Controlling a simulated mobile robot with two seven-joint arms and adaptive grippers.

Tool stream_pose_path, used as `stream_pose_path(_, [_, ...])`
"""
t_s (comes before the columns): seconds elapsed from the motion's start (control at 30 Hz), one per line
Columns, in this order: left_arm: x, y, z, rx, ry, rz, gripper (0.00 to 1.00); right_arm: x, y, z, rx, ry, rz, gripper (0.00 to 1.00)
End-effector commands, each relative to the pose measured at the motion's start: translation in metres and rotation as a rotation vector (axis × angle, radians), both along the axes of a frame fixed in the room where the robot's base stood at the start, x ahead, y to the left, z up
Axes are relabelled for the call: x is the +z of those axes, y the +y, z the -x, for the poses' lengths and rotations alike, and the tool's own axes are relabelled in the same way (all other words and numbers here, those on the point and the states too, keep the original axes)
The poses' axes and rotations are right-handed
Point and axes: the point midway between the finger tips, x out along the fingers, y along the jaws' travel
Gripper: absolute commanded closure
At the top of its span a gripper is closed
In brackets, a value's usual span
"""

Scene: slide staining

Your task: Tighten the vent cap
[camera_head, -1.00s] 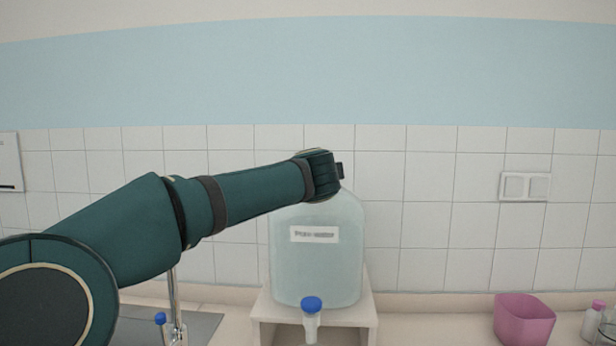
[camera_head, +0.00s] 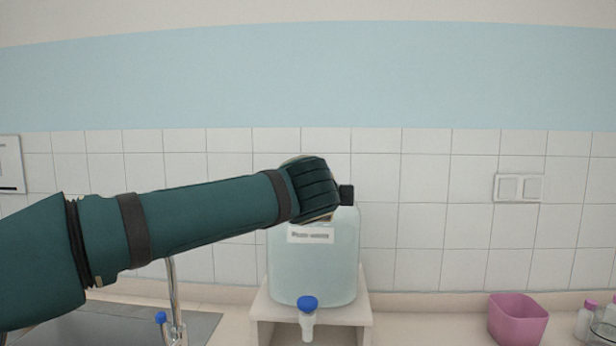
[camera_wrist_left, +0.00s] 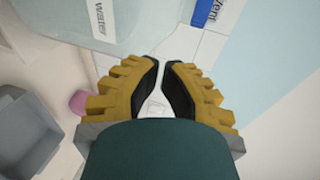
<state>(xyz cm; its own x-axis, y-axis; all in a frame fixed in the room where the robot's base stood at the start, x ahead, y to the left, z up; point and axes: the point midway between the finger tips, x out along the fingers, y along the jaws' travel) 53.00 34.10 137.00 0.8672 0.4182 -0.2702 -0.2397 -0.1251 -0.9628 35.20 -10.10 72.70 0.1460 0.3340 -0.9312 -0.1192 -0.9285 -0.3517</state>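A translucent carboy (camera_head: 318,262) with a white label stands on a small stand (camera_head: 316,314). It shows in the left wrist view at the top left (camera_wrist_left: 130,30), its label reading "water". In the wrist view a blue piece (camera_wrist_left: 203,12), probably the vent cap, lies at the top edge beside "Vent" lettering, partly cut off. In the head view my arm hides the carboy's top. My left gripper (camera_wrist_left: 162,62) has yellow fingers with dark pads, a narrow gap between the tips and nothing held. The blue piece is beyond the fingertips, up and right, apart from them. My right gripper is not in view.
A blue-topped spigot (camera_head: 308,305) sticks out at the carboy's front. A sink tap (camera_head: 175,300) stands left of it under my arm. A pink bin (camera_head: 517,318) and bottles (camera_head: 586,318) stand at the right. The tiled wall (camera_head: 420,215) is close behind; the counter between carboy and bin is clear.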

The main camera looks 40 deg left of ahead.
Motion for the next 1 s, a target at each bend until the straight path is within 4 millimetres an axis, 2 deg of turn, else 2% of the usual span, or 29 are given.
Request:
stream_pose_path(0.03, [-0.009,0.002,-0.001,-0.07,0.046,-0.005,1.0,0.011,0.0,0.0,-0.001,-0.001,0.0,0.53])
stream_pose_path(0.17, [-0.032,-0.003,0.0,-0.282,0.089,-0.032,1.0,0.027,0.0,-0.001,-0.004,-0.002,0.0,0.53])
stream_pose_path(0.33, [-0.033,0.004,0.01,-0.438,-0.017,-0.097,1.0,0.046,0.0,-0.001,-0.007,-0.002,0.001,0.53])
stream_pose_path(0.6, [-0.011,0.041,0.033,-0.386,-0.22,-0.245,1.0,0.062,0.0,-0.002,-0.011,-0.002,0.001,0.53])
stream_pose_path(0.73, [-0.006,0.049,0.037,-0.357,-0.251,-0.277,1.0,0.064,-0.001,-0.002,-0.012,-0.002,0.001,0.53])
stream_pose_path(0.87, [-0.006,0.05,0.028,-0.357,-0.253,-0.283,1.0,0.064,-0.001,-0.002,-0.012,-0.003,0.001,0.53])
stream_pose_path(1.0, [-0.006,0.052,0.007,-0.357,-0.251,-0.282,1.0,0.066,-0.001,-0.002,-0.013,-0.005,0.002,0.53])
